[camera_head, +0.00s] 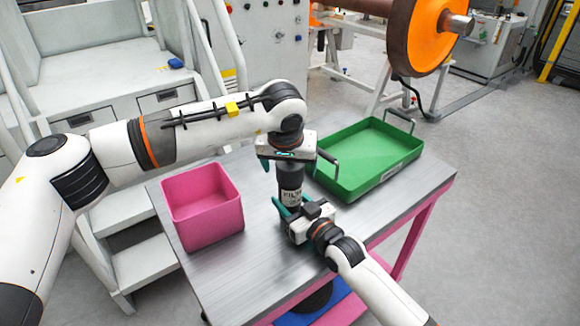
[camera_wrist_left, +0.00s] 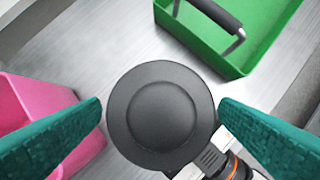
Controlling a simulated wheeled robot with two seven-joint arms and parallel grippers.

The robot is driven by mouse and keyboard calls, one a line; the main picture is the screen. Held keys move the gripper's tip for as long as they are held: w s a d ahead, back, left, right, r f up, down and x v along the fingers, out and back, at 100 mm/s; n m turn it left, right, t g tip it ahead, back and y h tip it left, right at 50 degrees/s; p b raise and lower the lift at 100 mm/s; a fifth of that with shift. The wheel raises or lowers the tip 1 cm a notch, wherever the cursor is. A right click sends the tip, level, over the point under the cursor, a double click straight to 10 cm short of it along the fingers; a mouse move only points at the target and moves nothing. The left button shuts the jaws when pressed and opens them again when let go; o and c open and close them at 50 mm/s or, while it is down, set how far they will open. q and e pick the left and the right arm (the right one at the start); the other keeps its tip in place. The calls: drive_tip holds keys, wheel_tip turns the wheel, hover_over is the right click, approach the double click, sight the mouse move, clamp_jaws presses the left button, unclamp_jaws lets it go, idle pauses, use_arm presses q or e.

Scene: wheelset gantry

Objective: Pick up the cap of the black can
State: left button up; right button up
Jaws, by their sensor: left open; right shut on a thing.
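The black can (camera_head: 290,182) stands upright on the metal table, with pale lettering on its side. Its round dark cap (camera_wrist_left: 162,112) fills the middle of the left wrist view; in the head view it is hidden under my left gripper. My left gripper (camera_head: 285,163) points down over the can's top. Its teal fingers are open, one on each side of the cap, with a gap on both sides in the left wrist view. My right gripper (camera_head: 291,207) is shut on the can's lower body from the front right. It also shows at the bottom of the left wrist view.
A pink bin (camera_head: 215,225) stands left of the can on the table (camera_head: 240,275). A green tray (camera_head: 395,170) with dark handles lies to the right, close to the can and my left gripper. Grey steps and cabinets stand behind at left. The table's front is mostly clear.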

use_arm(q)
drive_tip(key=shift+w+f, duration=0.15)
drive_tip(key=shift+f, duration=0.2)
drive_tip(key=c, duration=1)
drive_tip(key=shift+r, duration=6.55)
drive_tip(key=shift+c, duration=0.2)
use_arm(e)
drive_tip(key=o, duration=1.2)
drive_tip(key=v, duration=1.2)
use_arm(q)
drive_tip(key=shift+d, duration=0.1)
